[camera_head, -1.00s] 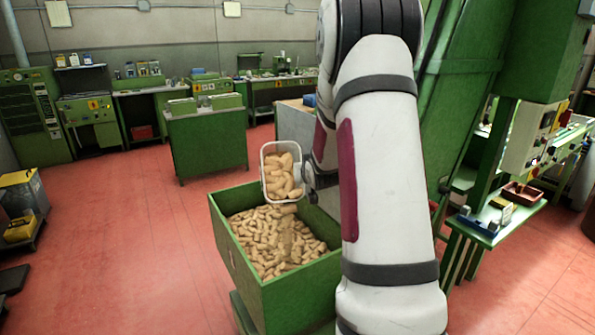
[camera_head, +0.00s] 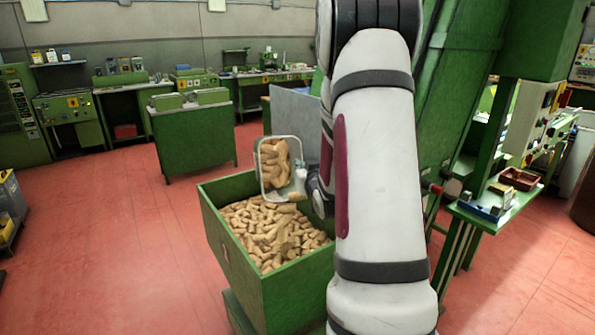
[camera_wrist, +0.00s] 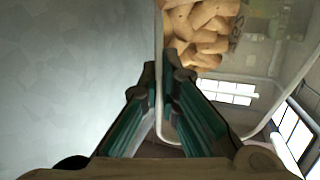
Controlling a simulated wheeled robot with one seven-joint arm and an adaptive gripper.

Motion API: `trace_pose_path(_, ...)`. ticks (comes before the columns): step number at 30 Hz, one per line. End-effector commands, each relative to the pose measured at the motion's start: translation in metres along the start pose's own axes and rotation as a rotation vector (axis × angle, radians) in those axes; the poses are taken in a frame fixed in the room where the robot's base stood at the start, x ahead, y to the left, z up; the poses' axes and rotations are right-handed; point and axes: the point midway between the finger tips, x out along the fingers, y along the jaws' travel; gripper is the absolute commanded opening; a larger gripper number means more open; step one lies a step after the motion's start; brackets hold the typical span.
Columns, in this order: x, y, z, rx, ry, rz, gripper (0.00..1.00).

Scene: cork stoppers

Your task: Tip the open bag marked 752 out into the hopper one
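A clear open container with a pale rim (camera_head: 264,178), which seems to be the bag, hangs tilted over a green hopper (camera_head: 225,240). Corks (camera_head: 272,155) are still inside it, mostly in its upper part, and some sit at its lower lip. The hopper holds a heap of loose corks (camera_head: 275,228). My gripper (camera_wrist: 160,95) is shut on the container's rim, with a finger on each side of its wall in the wrist view. In the head view my arm hides most of the gripper. I cannot read 752 or a hopper number.
A green machine frame (camera_head: 465,90) stands close on the right, with a small shelf (camera_head: 500,205) holding a red tray (camera_head: 518,178). A green cabinet (camera_head: 195,140) stands behind on the left. The red floor left of the hopper is clear.

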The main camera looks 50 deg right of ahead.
Motion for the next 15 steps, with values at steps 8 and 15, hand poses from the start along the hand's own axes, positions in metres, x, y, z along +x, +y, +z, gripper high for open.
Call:
trace_pose_path(8, -0.001, -0.001, 0.009, -0.001, 0.078, 0.000, 0.00)
trace_pose_path(15, -0.002, -0.001, 0.014, -0.003, 0.138, 0.002, 0.00)
